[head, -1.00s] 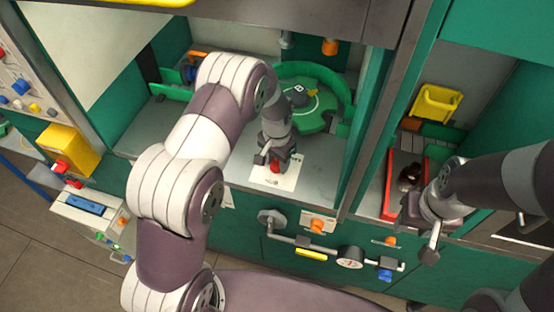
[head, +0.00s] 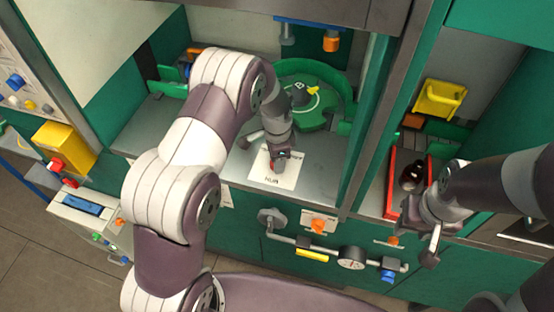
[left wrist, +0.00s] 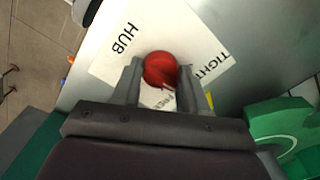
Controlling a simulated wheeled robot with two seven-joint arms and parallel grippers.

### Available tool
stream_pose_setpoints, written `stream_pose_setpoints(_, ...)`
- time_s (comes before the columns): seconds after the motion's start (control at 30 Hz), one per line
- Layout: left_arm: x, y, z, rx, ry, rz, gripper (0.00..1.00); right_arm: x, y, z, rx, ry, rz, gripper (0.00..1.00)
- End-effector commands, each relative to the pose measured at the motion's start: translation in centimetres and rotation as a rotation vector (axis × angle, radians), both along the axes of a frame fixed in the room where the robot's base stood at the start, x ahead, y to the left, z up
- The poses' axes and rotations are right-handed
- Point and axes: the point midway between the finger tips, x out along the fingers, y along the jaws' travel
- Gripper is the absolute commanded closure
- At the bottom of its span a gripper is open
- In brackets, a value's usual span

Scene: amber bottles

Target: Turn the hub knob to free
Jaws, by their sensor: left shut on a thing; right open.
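The hub knob (left wrist: 160,69) is red and round in the left wrist view. It stands on a white label plate (left wrist: 104,58) that reads HUB, TIGHT and, partly hidden, FREE. My left gripper (left wrist: 158,78) is shut on the knob, one finger on each side. In the head view the left gripper (head: 278,162) is over the label plate (head: 287,178) and covers most of the knob. A bit of yellow shows by the right finger in the wrist view. My right gripper (head: 428,228) is open, in front of the red tray at the right.
A green round fixture (head: 312,118) with a raised rim stands behind the plate. A red tray (head: 391,190) holds a dark amber bottle (head: 411,176). A yellow bin (head: 438,98) is behind it. Pipes and a gauge (head: 351,257) are on the front panel.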

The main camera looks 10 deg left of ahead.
Motion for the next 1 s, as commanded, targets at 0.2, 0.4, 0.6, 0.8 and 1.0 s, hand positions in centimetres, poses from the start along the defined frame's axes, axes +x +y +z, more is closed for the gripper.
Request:
stream_pose_setpoints(0.2,0.2,0.0,0.0,0.000,-0.004,-0.200,0.87,0.0,0.0,-0.7,0.000,0.000,0.000,0.57)
stream_pose_setpoints(0.4,0.2,0.0,0.0,0.000,-0.005,-0.390,0.87,0.0,0.0,-1.1,0.000,0.000,0.000,0.57)
stream_pose_setpoints(0.6,0.2,0.0,0.1,0.000,-0.006,-0.572,0.87,0.0,0.0,-1.5,0.000,0.000,0.000,0.57)
stream_pose_setpoints(0.8,0.2,0.0,0.2,0.000,-0.006,-0.727,0.87,0.0,0.0,-1.7,0.000,0.000,0.000,0.57)
stream_pose_setpoints(1.0,0.2,0.0,0.2,0.000,-0.006,-0.840,0.87,0.0,0.0,-1.9,0.000,0.000,0.000,0.57)
